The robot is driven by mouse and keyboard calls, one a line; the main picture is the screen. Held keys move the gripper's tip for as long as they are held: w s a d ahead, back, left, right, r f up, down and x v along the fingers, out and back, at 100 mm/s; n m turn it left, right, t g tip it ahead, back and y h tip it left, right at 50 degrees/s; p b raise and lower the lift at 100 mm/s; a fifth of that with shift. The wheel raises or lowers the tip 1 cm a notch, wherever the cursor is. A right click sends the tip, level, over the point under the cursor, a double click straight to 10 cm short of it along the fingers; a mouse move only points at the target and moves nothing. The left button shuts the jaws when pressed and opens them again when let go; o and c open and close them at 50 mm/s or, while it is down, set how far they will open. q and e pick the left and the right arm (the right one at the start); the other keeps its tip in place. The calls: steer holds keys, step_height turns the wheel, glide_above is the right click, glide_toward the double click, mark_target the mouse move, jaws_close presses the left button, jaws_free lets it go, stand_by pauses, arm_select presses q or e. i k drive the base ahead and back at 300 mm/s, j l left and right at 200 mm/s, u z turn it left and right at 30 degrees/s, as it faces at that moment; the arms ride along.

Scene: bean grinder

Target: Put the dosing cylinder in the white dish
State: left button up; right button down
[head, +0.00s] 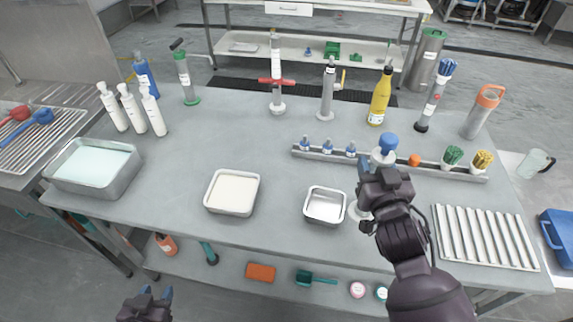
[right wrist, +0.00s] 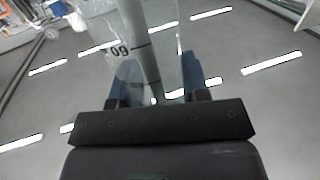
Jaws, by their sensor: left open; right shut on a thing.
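The dosing cylinder looks to be the clear cylinder (right wrist: 133,72) with a grey rod and "60" marking in the right wrist view. In the head view its blue top (head: 388,142) shows above my right gripper (head: 372,172), and a pale round foot shows just below. My right gripper is shut on the cylinder; its blue fingers (right wrist: 158,92) flank it. The fingers and wrist hide much of its body in the head view. The white dish (head: 230,211) is square and shallow and stands left of centre, apart from the cylinder. My left gripper (head: 155,293) is open and empty, below the table's front edge.
A small metal dish (head: 325,219) stands between the white dish and my right gripper. A rack (head: 315,157) with small blue-topped bottles lies behind. A ribbed tray (head: 484,238) is at right, a metal tub (head: 112,185) at left. Tall tools and bottles line the back.

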mark_target(234, 196)
steer(key=l+u, duration=0.2)
steer(key=u, duration=0.2)
steer(key=l+u, duration=0.2)
steer(key=u, duration=0.25)
steer(key=l+u, duration=0.2)
steer(key=u, duration=0.2)
